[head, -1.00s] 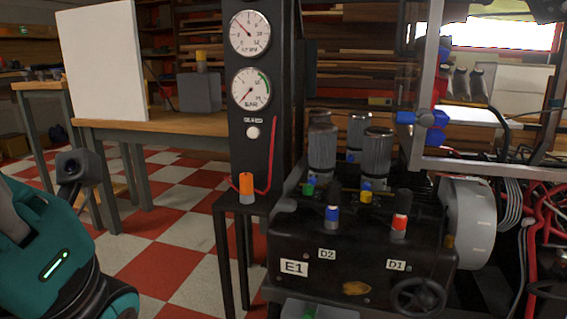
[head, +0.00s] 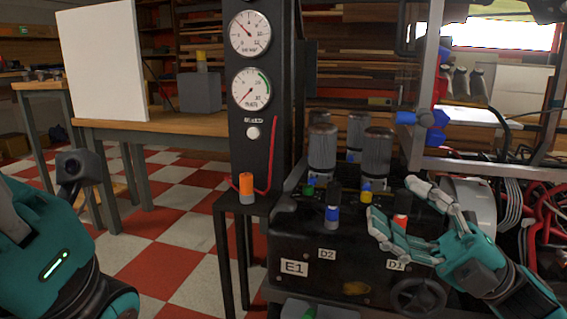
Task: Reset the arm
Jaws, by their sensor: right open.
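My right gripper (head: 418,217) comes in from the lower right and is open. Its grey fingers spread in front of the black machine block (head: 320,250), around or in front of the red-topped plug (head: 400,221) above the D1 label. I cannot tell whether they touch it. I see nothing held. My left arm (head: 50,240) shows at the lower left as a teal link; its gripper is out of view.
An orange-topped plug (head: 246,188) stands on a small black stand before the gauge column (head: 252,130). A metal frame (head: 425,80) rises at the right. Checkered floor (head: 170,215) is open at left.

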